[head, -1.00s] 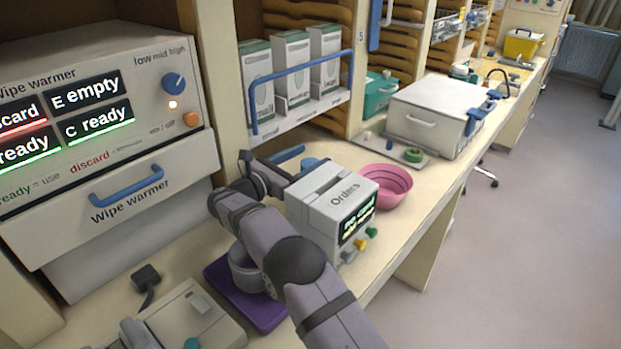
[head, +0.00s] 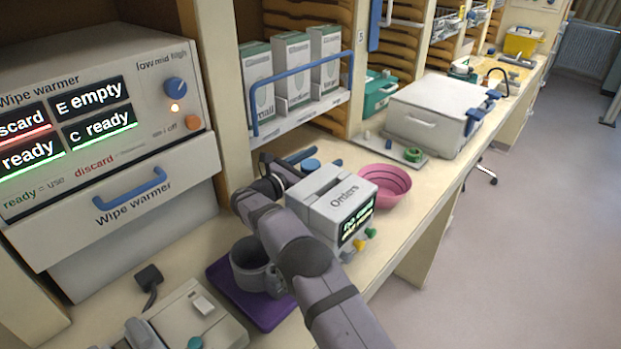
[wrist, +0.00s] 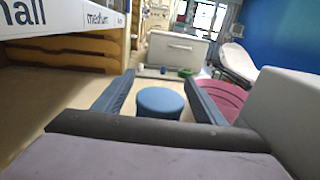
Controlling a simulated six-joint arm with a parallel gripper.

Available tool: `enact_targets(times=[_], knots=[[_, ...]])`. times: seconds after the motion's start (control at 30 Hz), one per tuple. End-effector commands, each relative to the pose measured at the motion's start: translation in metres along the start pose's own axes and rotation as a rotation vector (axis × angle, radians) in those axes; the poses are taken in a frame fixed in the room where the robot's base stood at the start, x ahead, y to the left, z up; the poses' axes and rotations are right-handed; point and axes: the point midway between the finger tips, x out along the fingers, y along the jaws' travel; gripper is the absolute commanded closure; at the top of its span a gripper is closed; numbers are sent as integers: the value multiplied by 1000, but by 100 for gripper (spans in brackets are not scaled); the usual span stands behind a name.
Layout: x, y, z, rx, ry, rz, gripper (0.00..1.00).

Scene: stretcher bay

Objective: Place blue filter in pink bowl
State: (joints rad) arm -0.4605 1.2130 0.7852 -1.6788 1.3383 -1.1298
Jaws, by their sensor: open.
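The blue filter (head: 311,165) is a short round blue cylinder standing on the counter behind the Orders box. In the wrist view the blue filter (wrist: 160,103) stands between the two fingers of my gripper (wrist: 159,79), with a gap on each side. My gripper (head: 299,160) is open and low over the counter; the Orders box partly hides it in the head view. The pink bowl (head: 386,187) stands on the counter right of the Orders box, and part of the pink bowl (wrist: 226,97) shows beyond my right finger.
The Orders box (head: 335,202) stands close to my arm, between it and the bowl. A shelf with boxes and a blue rail (head: 300,92) is behind. A white case (head: 436,115) and a tray with a green ring (head: 413,155) stand farther along.

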Motion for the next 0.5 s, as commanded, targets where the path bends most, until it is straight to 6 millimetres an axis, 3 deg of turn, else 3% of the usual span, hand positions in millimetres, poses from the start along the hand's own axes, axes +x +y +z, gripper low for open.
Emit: enact_targets(times=[0.2, 0.4, 0.5], knots=[[0, 0, 0, -1, 0, 0, 38], [0, 0, 0, -1, 0, 0, 83], [0, 0, 0, 0, -1, 0, 83]])
